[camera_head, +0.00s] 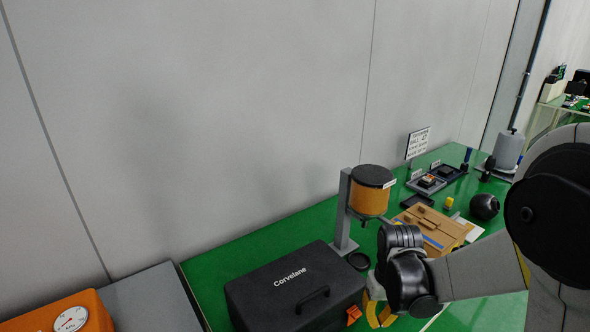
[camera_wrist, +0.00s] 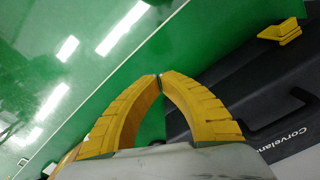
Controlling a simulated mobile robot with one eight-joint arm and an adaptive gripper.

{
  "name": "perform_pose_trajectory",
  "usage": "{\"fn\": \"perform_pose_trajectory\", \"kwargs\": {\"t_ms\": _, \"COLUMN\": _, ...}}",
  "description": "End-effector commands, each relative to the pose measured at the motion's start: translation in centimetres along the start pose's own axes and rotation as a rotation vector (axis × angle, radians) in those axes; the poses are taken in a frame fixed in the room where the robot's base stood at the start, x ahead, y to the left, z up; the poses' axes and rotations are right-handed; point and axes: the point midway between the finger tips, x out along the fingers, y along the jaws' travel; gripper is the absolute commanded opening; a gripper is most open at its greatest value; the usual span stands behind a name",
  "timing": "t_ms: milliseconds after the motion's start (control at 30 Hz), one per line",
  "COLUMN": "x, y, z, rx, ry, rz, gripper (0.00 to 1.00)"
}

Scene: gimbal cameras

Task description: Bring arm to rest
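My arm (camera_head: 480,272) reaches in from the right over the green bench. My gripper (camera_head: 379,318) points down near the right front corner of the black Corvelane case, partly hidden behind my wrist. The black case (camera_head: 290,290) also lies beyond the fingers at the right of the wrist view (camera_wrist: 235,75). I cannot tell how far the fingertips are above the bench.
An orange canister (camera_head: 369,197) on a grey stand rises behind my wrist. A brown board (camera_head: 433,227), a dark round object (camera_head: 484,207) and small trays (camera_head: 427,184) lie to the right. An orange box with a dial (camera_head: 62,316) is at the lower left. The green surface (camera_wrist: 60,70) is clear left of my fingers.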

Motion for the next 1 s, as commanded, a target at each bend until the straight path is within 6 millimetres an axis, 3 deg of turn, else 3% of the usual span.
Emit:
{"fn": "perform_pose_trajectory", "kwargs": {"t_ms": 167, "x": -1.7, "y": 0.0, "z": 0.0, "rx": 0.000, "ry": 0.000, "rz": 0.000, "gripper": 0.00}}
{"fn": "perform_pose_trajectory", "kwargs": {"t_ms": 567, "x": -2.2, "y": -0.1, "z": 0.1, "rx": 0.002, "ry": 0.012, "rz": 0.002, "gripper": 0.00}}
{"fn": "perform_pose_trajectory", "kwargs": {"t_ms": 767, "x": -6.3, "y": -0.4, "z": 1.5, "rx": 0.019, "ry": 0.119, "rz": 0.014, "gripper": 0.00}}
{"fn": "perform_pose_trajectory", "kwargs": {"t_ms": 1000, "x": -11.7, "y": -1.2, "z": 4.9, "rx": 0.053, "ry": 0.319, "rz": 0.029, "gripper": 0.00}}
